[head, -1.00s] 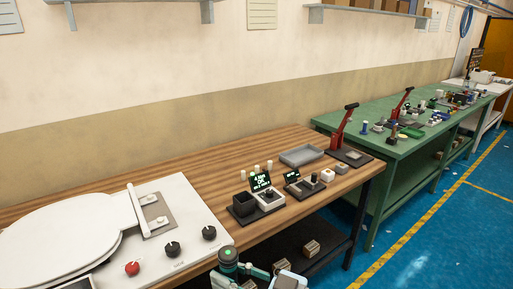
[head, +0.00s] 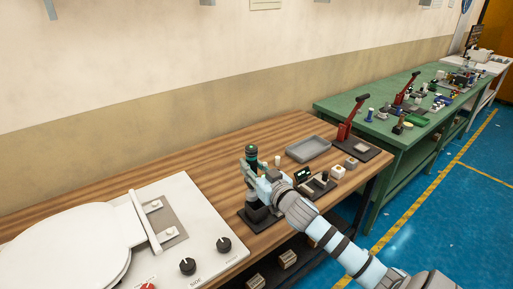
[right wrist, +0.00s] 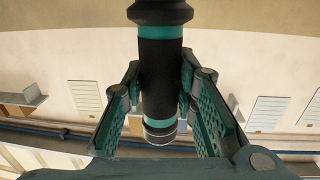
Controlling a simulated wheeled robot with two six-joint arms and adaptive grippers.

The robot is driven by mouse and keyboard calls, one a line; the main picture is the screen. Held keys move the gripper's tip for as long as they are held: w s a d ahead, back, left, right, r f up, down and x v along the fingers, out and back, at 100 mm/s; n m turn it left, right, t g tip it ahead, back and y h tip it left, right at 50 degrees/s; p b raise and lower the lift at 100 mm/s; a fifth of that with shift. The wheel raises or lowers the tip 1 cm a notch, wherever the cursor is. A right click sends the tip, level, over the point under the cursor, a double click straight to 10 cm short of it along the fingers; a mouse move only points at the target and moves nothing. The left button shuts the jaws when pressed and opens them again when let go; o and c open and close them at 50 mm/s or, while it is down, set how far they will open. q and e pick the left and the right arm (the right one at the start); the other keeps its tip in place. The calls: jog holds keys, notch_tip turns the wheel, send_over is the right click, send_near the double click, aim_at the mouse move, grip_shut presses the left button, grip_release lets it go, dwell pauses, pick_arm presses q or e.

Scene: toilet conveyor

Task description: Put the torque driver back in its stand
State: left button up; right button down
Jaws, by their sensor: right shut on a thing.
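The torque driver (head: 251,154), a dark cylinder with teal bands, stands roughly upright in my right gripper (head: 254,174). In the right wrist view, the driver (right wrist: 161,75) sits between the two green fingers of the gripper (right wrist: 162,88), which are shut on it. A silver ring shows at its near end. The black stand (head: 257,213) is directly below the gripper on the wooden bench, partly hidden by the gripper. I cannot tell whether the driver's lower end is inside the stand or above it. My left gripper is not in view.
A small black device with a screen (head: 303,174) sits right of my gripper. A grey tray (head: 309,149) and a red lever press (head: 349,118) stand farther back. A white toilet seat (head: 75,240) fills the bench's left. Bare wood (head: 190,165) lies behind.

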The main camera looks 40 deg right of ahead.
jog(key=w+d, duration=0.1)
jog(key=d+r+h, duration=0.1)
jog(key=shift+w+d+r+m, duration=0.2)
jog(key=shift+w+d+m, duration=0.1)
jog(key=shift+w+m, duration=0.1)
pick_arm(q)
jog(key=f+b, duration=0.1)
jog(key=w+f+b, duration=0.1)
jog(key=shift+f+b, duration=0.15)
jog(key=shift+b, duration=0.25)
pick_arm(e)
jog(key=f, duration=0.4)
jog(key=shift+s, duration=0.35)
jog(key=shift+r, duration=0.1)
jog(key=shift+f, duration=0.2)
